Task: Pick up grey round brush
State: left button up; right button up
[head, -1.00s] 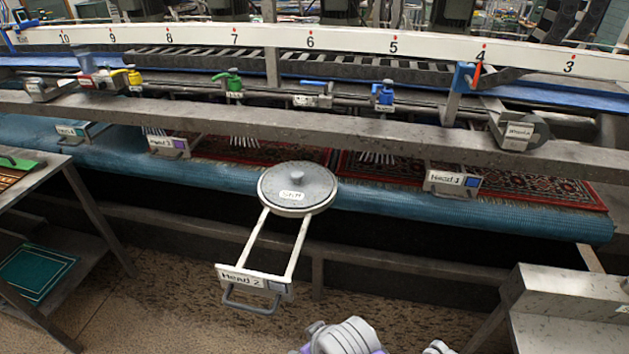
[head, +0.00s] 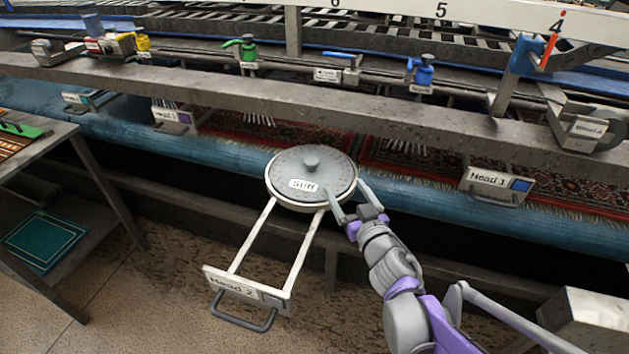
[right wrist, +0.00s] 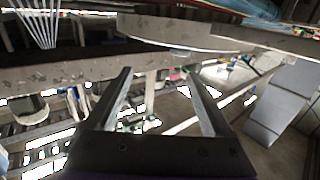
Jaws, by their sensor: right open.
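The grey round brush (head: 312,168) is a flat disc with a small knob on top and a white label on its face. It lies at the end of the white pulled-out frame labelled "Head 2" (head: 246,288). My right gripper (head: 347,188) is open at the right front rim of the disc; one finger overlaps the disc in the picture, and I cannot tell whether it touches. In the right wrist view, the open fingers (right wrist: 160,75) have nothing between them, and a pale round edge, probably the disc (right wrist: 170,30), shows above them. My left gripper is not in view.
Green (head: 248,52) and blue (head: 421,75) valves stand behind. A side table (head: 60,135) is at the left, a metal block (head: 590,315) lower right.

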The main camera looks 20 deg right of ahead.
aim_at(315, 165)
jog(key=w+y, duration=0.1)
jog(key=a+f+n+y, duration=0.1)
jog(key=shift+w+a+f+y, duration=0.15)
jog(key=shift+w+a+y, duration=0.15)
jog(key=shift+w, duration=0.05)
jog(key=shift+n, duration=0.3)
jog(key=w, duration=0.1)
jog(key=w+a, duration=0.1)
jog(key=w, duration=0.3)
jog(key=shift+w+a, duration=0.1)
jog(key=shift+a, duration=0.15)
jog(key=shift+w+a+r+p, duration=0.1)
jog(key=shift+w+a+p, duration=0.1)
jog(key=shift+w, duration=0.7)
jog(key=shift+w+a+r+p, duration=0.1)
jog(key=shift+w+a+r, duration=0.1)
jog(key=shift+w, duration=0.65)
jog(key=shift+w+a+r+p, duration=0.1)
jog(key=shift+w+a+p, duration=0.1)
jog(key=shift+w, duration=0.7)
jog(key=shift+s, duration=0.1)
jog(key=shift+c, duration=0.2)
grip_shut()
